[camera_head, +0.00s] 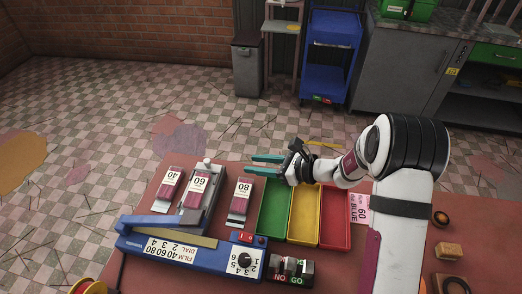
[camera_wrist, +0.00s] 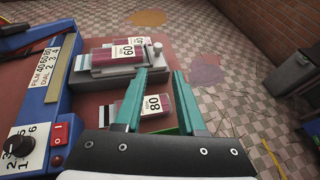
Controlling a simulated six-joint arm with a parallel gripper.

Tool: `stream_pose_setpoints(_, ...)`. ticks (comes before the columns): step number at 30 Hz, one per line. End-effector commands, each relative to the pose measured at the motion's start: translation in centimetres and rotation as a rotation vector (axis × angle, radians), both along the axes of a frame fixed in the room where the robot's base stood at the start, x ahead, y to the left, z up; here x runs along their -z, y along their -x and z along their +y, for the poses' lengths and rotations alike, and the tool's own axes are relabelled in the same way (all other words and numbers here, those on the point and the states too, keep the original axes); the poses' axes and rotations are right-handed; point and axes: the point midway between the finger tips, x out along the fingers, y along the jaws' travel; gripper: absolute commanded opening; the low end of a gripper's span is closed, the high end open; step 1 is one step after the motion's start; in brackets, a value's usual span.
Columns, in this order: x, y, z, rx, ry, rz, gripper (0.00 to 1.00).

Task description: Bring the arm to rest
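My gripper (camera_head: 248,164) points left above the far edge of the green tray (camera_head: 270,226). Its two teal fingers are apart with nothing between them. In the wrist view the open gripper (camera_wrist: 163,74) shows the floor and table beyond its fingers, with the pack marked 80 (camera_wrist: 155,105) behind and below them. In the head view this pack (camera_head: 240,203) lies left of the green tray, apart from the gripper. My arm reaches in from the right, over the far ends of the yellow tray (camera_head: 303,222) and red tray (camera_head: 335,225).
A blue machine (camera_head: 180,249) with a dial and a lever stands at the front left. A pack marked 60 (camera_head: 197,184) sits on a grey fixture; a pack marked 40 (camera_head: 169,184) lies left. A NO/GO box (camera_head: 291,269) stands in front. A pink card (camera_head: 359,208) lies right.

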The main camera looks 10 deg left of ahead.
Motion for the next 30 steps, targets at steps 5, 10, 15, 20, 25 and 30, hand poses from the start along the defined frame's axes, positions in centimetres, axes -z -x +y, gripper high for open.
stream_pose_setpoints(5, -0.9, 0.7, 0.1, -0.031, 0.014, -0.021, 0.39)
stream_pose_setpoints(10, -8.2, 10.2, -1.2, -0.381, 0.218, -0.233, 0.39)
stream_pose_setpoints(15, -10.8, 23.3, -7.6, -0.813, 0.597, -0.463, 0.39)
stream_pose_setpoints(20, -9.9, 29.6, -13.9, -1.052, 0.894, -0.556, 0.39)
stream_pose_setpoints(25, -9.5, 31.3, -16.4, -1.132, 1.009, -0.573, 0.39)
stream_pose_setpoints(30, -9.5, 31.3, -16.5, -1.133, 1.01, -0.572, 0.39)
